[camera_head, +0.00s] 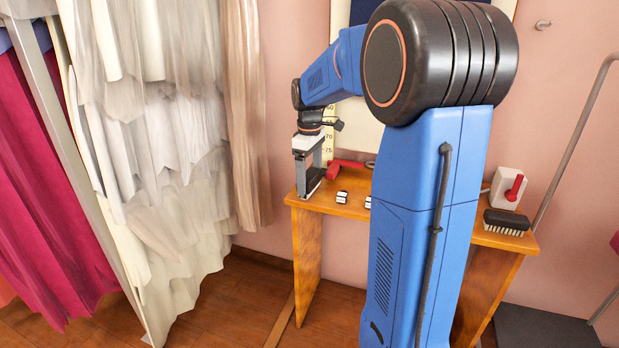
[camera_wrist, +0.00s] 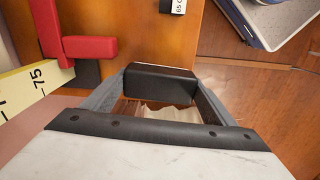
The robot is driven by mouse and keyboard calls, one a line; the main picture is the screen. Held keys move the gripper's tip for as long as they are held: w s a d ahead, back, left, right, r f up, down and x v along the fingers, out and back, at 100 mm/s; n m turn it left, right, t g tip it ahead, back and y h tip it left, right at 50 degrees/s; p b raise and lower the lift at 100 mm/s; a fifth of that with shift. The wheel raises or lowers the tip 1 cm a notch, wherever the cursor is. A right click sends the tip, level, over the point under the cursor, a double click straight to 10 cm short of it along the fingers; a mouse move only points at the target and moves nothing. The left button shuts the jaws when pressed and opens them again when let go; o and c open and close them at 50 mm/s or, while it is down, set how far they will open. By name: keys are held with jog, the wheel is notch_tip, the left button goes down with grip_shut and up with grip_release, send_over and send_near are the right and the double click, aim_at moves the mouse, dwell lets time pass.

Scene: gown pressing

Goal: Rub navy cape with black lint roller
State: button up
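My gripper (camera_head: 310,184) hangs at the left end of the wooden table. In the wrist view, two grey bars run from its pale palm to a black block (camera_wrist: 160,82). I cannot clearly identify the black lint roller or the navy cape. A dark blue strip (camera_head: 20,36) shows at the upper left, but I cannot tell what it is. My arm hides the middle of the table.
The table (camera_head: 300,204) bears a red tool (camera_head: 345,165), also in the wrist view (camera_wrist: 90,47), small white-and-black tags (camera_head: 342,197) and a dark brush (camera_head: 507,222). A yellow ruler (camera_wrist: 24,88) is beside the red tool. Ivory ruffled cloth (camera_head: 165,150) hangs at left. Wooden floor lies in front.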

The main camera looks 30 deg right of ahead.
aim_at(310, 174)
jog(key=c, duration=0.6)
jog(key=shift+r, duration=3)
